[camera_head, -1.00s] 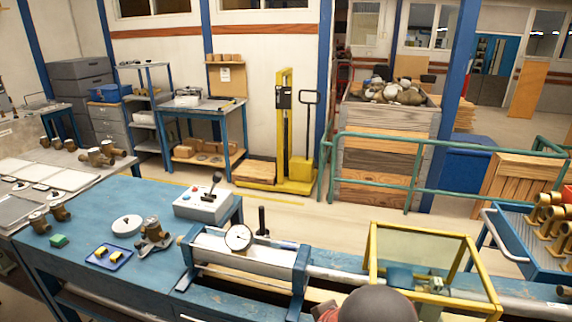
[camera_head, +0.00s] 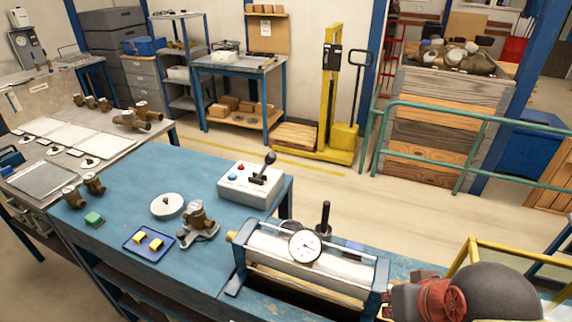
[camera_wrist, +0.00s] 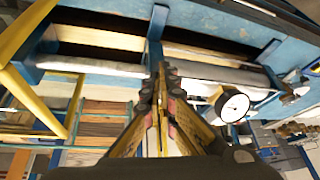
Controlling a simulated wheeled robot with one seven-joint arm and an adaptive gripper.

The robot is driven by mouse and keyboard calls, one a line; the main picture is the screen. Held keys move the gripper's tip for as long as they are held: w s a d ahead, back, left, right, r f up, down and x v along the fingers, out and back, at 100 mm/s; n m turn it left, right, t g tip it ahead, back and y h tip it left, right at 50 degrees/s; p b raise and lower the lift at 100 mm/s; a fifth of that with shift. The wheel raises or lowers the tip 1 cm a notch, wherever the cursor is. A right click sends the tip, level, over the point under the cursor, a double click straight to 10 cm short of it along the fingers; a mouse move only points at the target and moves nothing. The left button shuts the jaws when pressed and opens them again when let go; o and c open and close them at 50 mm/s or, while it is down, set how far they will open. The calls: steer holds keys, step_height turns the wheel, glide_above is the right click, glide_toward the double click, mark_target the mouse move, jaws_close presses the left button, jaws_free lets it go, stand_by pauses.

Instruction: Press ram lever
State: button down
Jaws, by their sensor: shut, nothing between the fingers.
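A grey-white control box (camera_head: 250,185) stands on the blue bench, with a black joystick-like lever (camera_head: 265,167) and red and blue buttons. A second black upright handle (camera_head: 325,216) stands behind the clamp bench's dial gauge (camera_head: 304,246). I cannot tell from the labels which one is the ram lever. My gripper (camera_wrist: 163,78) shows in the wrist view, its fingers together and empty, above the bench with the cylinder. The gauge (camera_wrist: 232,105) is right of the fingers there. In the head view my wrist is at the lower right, well apart from the control box; the fingers are hidden.
A yellow frame (camera_head: 510,249) stands at the right. The bench top left of the control box is mostly clear.

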steer(key=w+a+r+m+g+y+p, duration=0.1)
steer(key=w+a+r+m+y+p, duration=0.15)
steer(key=w, duration=0.35)
steer(key=w+a+r+m+y+p, duration=0.1)
steer(key=w+a+m, duration=0.3)
steer(key=w, duration=0.3)
steer(key=w+a+r+m+g+y+p, duration=0.1)
steer(key=w+a+r+m+y+p, duration=0.1)
steer(key=w+a+m, duration=0.3)
steer(key=w+f+m+t+y+p, duration=0.1)
steer(key=w+m, duration=0.5)
steer(key=w, duration=0.6)
steer(key=w+f+m+t+y+p, duration=0.1)
steer(key=w+f+m+y+p, duration=0.3)
steer(key=w, duration=0.8)
steer(key=shift+d+m+p, duration=0.25)
steer(key=shift+m+p, duration=0.1)
steer(key=shift+m, duration=0.6)
steer(key=shift+w+f, duration=0.1)
steer(key=a+r+b+x, duration=0.1)
steer(key=r+b+x, duration=0.1)
steer(key=x, duration=1.1)
steer(key=shift+w+r, duration=0.25)
steer(key=shift+w, duration=0.15)
